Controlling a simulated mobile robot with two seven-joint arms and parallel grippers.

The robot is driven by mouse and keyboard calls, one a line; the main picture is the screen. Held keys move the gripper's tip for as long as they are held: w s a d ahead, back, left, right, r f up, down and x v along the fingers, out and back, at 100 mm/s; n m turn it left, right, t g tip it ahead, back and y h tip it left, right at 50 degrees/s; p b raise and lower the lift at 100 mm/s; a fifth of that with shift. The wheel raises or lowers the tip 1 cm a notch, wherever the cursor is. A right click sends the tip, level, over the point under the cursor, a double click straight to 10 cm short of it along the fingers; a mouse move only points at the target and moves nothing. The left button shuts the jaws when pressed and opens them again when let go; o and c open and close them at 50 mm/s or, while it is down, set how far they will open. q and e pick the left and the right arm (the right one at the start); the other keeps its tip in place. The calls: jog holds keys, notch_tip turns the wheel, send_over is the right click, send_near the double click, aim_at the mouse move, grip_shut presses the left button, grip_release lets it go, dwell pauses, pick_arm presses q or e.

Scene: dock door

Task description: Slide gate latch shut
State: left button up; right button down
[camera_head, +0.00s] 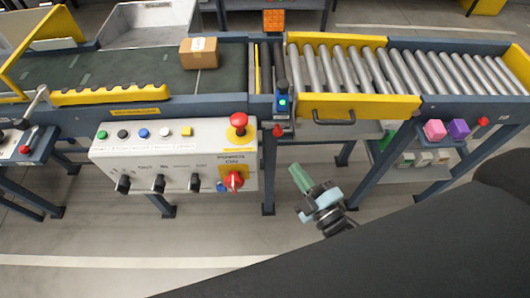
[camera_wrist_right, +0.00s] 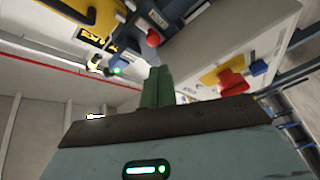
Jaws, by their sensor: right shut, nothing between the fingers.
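The yellow gate (camera_head: 375,106) with a black handle (camera_head: 334,121) runs along the front of the roller conveyor. At its left end is a dark blue fitting with a green light (camera_head: 283,101), and a red knob (camera_head: 277,131) is below it. The red knob also shows in the wrist view (camera_wrist_right: 153,38). I cannot tell the latch bolt's position. My right gripper (camera_head: 299,178) has green fingers pressed together and empty, below and slightly right of the knob, apart from it. The fingers show in the wrist view (camera_wrist_right: 157,87). My left gripper is out of view.
A control panel (camera_head: 175,152) with buttons, knobs, a red mushroom button (camera_head: 239,120) and a red switch (camera_head: 233,180) stands left of my right gripper. A carton (camera_head: 199,53) rests on the belt. Pink (camera_head: 435,129) and purple (camera_head: 459,128) blocks are at right.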

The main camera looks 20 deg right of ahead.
jog(key=shift+w+a+r+n+t, duration=0.3)
jog(key=shift+w+a+r+n, duration=0.05)
jog(key=shift+r+n, duration=0.05)
jog(key=shift+w, duration=0.1)
jog(key=x, duration=0.9)
jog(key=shift+w+a, duration=0.25)
jog(key=shift+w, duration=0.1)
